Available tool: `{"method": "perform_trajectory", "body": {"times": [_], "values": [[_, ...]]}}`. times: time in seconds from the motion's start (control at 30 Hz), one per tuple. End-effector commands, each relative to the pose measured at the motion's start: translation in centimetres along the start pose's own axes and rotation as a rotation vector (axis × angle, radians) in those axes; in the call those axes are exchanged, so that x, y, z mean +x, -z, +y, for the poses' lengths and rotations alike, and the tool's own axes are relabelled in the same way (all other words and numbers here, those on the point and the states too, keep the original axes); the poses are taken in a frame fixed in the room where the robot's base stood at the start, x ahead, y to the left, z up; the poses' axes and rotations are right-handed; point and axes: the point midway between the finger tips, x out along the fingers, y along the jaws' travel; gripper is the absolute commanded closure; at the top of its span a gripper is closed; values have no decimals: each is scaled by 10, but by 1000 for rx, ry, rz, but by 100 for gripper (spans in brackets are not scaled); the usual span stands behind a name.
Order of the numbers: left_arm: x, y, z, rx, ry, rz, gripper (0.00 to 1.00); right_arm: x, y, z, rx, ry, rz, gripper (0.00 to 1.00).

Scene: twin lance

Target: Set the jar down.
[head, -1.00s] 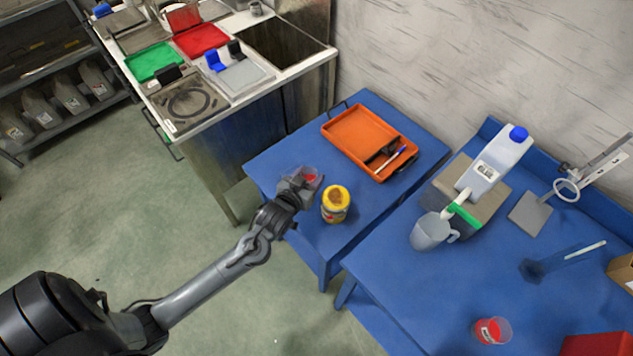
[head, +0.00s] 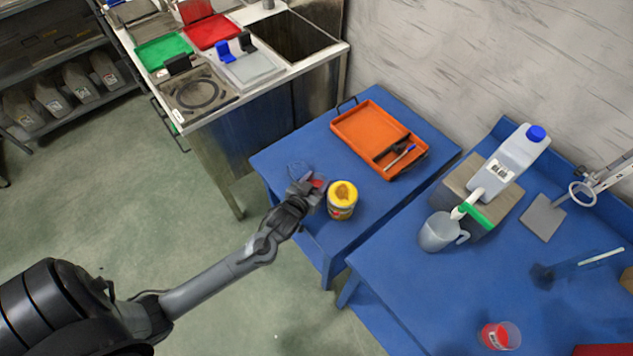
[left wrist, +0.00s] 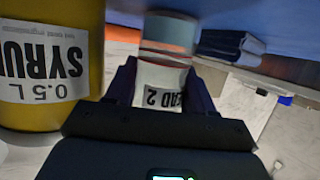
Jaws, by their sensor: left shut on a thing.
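My left gripper (head: 306,187) is shut on a small clear jar (left wrist: 162,85). In the left wrist view the jar sits between the dark fingers, and its white label shows upside-down letters that look like "EAD 2". The gripper is over the front left part of the smaller blue table (head: 287,158). I cannot tell whether the jar touches the tabletop. My right gripper is in neither view.
A yellow syrup tub (head: 342,200) stands close to the right of the gripper; it also shows in the left wrist view (left wrist: 50,70). An orange tray (head: 366,128) lies behind. A jug (head: 440,232) and a red-filled cup (head: 499,336) are on the right table.

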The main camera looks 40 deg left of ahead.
Motion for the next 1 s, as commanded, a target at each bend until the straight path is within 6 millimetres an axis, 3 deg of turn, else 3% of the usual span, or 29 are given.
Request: {"method": "perform_trajectory", "body": {"times": [0.1, 0.13, 0.17, 0.57, 0.77, 1.0], "values": [[1, -3, 0, 0, 0, 0, 82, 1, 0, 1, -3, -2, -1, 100], [1, -2, 0, 0, 0, 0, 42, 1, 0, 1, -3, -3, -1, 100], [1, -2, 0, 0, 0, 0, 38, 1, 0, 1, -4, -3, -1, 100], [-1, 2, 0, 0, 0, 0, 36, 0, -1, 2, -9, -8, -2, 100], [-26, 1, 0, 0, 0, -3, 36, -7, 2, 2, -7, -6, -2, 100], [-70, 1, 0, -2, 0, -3, 36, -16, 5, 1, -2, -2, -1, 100]]}}
